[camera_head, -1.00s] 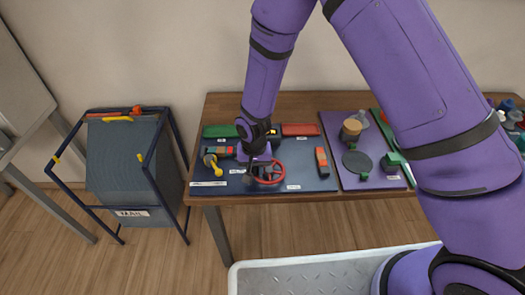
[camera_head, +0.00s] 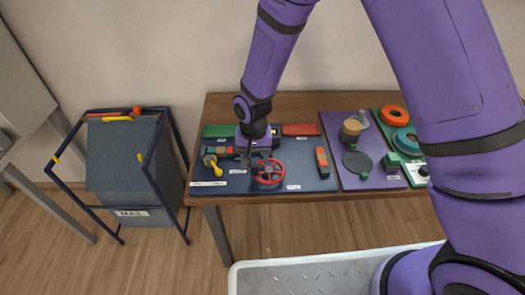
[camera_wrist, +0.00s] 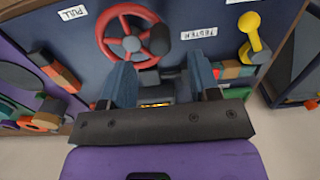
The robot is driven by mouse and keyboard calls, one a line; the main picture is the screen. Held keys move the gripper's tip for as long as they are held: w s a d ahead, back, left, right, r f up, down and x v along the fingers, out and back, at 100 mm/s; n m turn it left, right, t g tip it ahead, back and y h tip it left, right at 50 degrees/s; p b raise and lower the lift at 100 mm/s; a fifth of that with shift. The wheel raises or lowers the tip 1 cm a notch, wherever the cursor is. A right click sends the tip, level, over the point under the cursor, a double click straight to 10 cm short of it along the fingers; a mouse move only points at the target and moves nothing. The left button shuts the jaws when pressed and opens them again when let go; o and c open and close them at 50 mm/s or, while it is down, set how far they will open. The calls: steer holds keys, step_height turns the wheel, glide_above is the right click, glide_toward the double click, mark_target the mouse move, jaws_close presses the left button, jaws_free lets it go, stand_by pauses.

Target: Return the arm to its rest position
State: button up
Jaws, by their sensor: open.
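My purple arm reaches over the table from the upper right in the head view. My gripper (camera_head: 257,152) hangs above the dark blue board (camera_head: 308,182), just behind and beside the red wheel (camera_head: 269,172). In the wrist view my gripper (camera_wrist: 160,82) has its two blue-grey fingers spread apart, with nothing held between them. The red wheel (camera_wrist: 106,40) with its dark knob shows beyond the left finger there. Whether the fingertips touch anything on the board cannot be told.
The blue board also carries a yellow handle (camera_head: 213,165), a green bar (camera_head: 218,131), a red bar (camera_head: 300,129) and an orange-and-dark block (camera_head: 322,162). A purple board (camera_head: 347,180) stands to the right. A mail bin (camera_head: 125,165) is left of the table.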

steer(key=shift+r, duration=2.3)
steer(key=shift+r, duration=0.1)
steer(key=s+d+r+t, duration=0.1)
steer(key=s+d+r, duration=0.1)
steer(key=d+r, duration=0.8)
steer(key=s+d+r+t, duration=0.15)
steer(key=d+r, duration=0.45)
steer(key=r, duration=0.7)
steer(key=s+d+r+t, duration=0.1)
steer(key=s+d+r, duration=0.4)
steer(key=s, duration=0.4)
steer(key=s+d+r+t, duration=0.1)
steer(key=s+d+r, duration=0.4)
steer(key=s+d, duration=0.3)
steer(key=shift+s+r+t, duration=0.3)
steer(key=shift+s+t, duration=0.05)
steer(key=shift+s, duration=0.35)
